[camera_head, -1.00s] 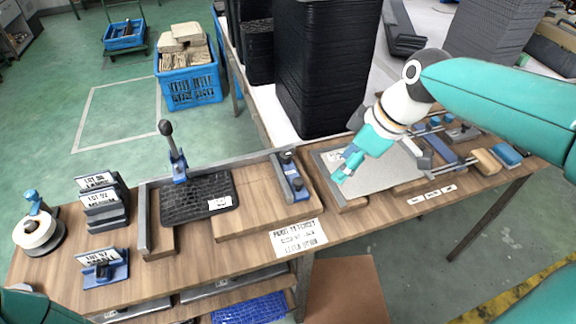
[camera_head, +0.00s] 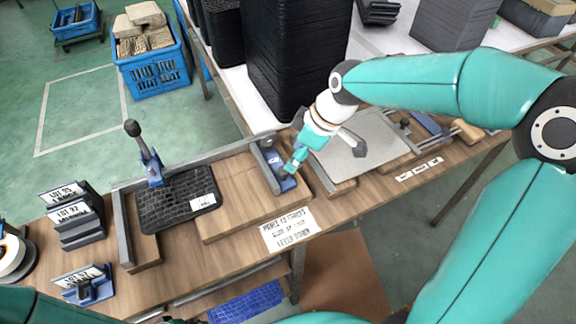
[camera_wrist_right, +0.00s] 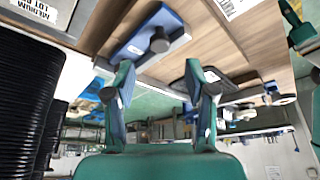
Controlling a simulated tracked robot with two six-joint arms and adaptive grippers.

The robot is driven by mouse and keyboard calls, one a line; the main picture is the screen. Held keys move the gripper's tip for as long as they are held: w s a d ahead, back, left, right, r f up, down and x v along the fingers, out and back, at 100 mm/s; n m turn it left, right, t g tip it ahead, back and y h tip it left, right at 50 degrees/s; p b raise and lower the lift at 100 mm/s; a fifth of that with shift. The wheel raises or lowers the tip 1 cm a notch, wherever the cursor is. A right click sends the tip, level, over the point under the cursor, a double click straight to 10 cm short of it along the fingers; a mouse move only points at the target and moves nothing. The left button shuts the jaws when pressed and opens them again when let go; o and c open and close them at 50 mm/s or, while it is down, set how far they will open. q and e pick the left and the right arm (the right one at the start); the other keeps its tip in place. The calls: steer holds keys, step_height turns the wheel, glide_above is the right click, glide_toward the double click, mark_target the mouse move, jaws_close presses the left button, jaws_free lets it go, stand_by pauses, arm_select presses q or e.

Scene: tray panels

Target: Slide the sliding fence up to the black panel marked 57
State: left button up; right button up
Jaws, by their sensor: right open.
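The sliding fence (camera_head: 275,168) is a blue and grey block with a dark knob on the wooden board, right of the black panel. The black panel (camera_head: 165,205) lies flat in the fixture at the left, with a small white tag too blurred to read. Bare wood separates the two. My right gripper (camera_head: 293,163) is just beside the fence at its right, partly covering it. In the right wrist view the fingers (camera_wrist_right: 160,85) are open with nothing between them, and the fence (camera_wrist_right: 143,35) shows beyond the fingertips. No left gripper shows, only part of my left arm.
A grey lever clamp with a dark knob (camera_head: 133,130) stands behind the black panel. A grey rail (camera_head: 215,158) runs along the back. Labelled blocks (camera_head: 72,215) stand at the left. A grey plate (camera_head: 365,145) lies to the right. Tall black stacks (camera_head: 290,60) rise behind.

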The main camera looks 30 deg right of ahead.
mark_target(272, 162)
steer(key=x, duration=0.7)
steer(key=shift+r, duration=0.1)
jaws_close()
